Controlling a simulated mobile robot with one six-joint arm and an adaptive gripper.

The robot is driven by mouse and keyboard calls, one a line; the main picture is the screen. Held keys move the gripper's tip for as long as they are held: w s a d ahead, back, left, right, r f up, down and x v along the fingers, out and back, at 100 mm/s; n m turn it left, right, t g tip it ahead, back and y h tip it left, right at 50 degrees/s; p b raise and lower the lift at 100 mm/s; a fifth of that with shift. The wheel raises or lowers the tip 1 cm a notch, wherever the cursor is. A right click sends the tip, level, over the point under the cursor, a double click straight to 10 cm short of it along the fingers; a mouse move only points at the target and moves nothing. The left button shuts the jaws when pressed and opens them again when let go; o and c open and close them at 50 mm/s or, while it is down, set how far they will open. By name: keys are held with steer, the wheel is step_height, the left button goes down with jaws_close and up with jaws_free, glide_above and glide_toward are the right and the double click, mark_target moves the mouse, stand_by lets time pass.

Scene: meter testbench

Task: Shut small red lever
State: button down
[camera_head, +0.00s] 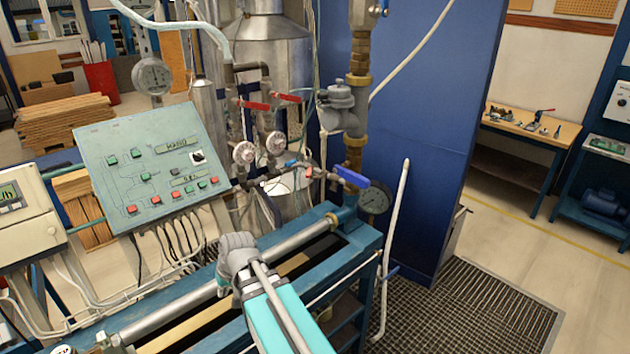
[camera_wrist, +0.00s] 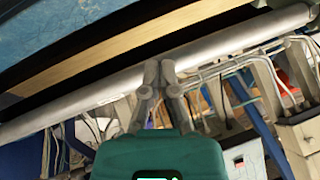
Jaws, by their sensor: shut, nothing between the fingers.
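Two red lever handles, a left one (camera_head: 252,105) and a right one (camera_head: 286,97), sit on the upright pipes behind the bench. A smaller red piece (camera_head: 308,171) shows on the pipework lower down, near a blue lever (camera_head: 351,177); it is too small to tell its exact angle. My gripper (camera_wrist: 160,72) is shut and empty in the wrist view, with its fingertips in front of the long metal tube; I cannot tell if they touch. No red lever shows clearly in the wrist view.
A sloped control panel (camera_head: 155,165) stands left of the pipes. The bench's long metal tube (camera_head: 290,241) runs under my arm and also crosses the wrist view (camera_wrist: 225,44). A pressure gauge (camera_head: 375,198) and a blue wall (camera_head: 425,110) stand right of the pipes.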

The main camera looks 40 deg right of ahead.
steer(key=w+d+m+t+b, duration=0.1)
steer(key=w+d+t, duration=0.1)
steer(key=w+d, duration=0.1)
steer(key=w+d+r+m+t+y, duration=0.1)
steer(key=w+d+m+t, duration=0.1)
steer(key=w+d, duration=0.1)
steer(key=w+d+r+m+t+b, duration=0.1)
steer(key=w+d+t, duration=0.1)
steer(key=w+d, duration=0.1)
steer(key=shift+w+r+y+b, duration=0.15)
steer(key=shift+w+y+b, duration=0.2)
steer(key=shift+w, duration=0.25)
steer(key=w+d+r+m+t+h+b, duration=0.25)
steer(key=w+d+m+t, duration=0.2)
steer(key=d, duration=0.65)
steer(key=s+d+r+m+t+h+b, duration=0.1)
steer(key=d+m+h, duration=0.4)
steer(key=d, duration=0.8)
steer(key=s+d+r+m+t+h+b, duration=0.1)
steer(key=d+m+h, duration=0.4)
steer(key=d, duration=0.9)
steer(key=s+r+m+b, duration=0.1)
steer(key=s+m, duration=0.1)
steer(key=m, duration=0.1)
steer(key=shift+s+r, duration=0.35)
steer(key=shift+r, duration=0.05)
steer(key=shift+w+d, duration=0.1)
steer(key=shift+w, duration=0.05)
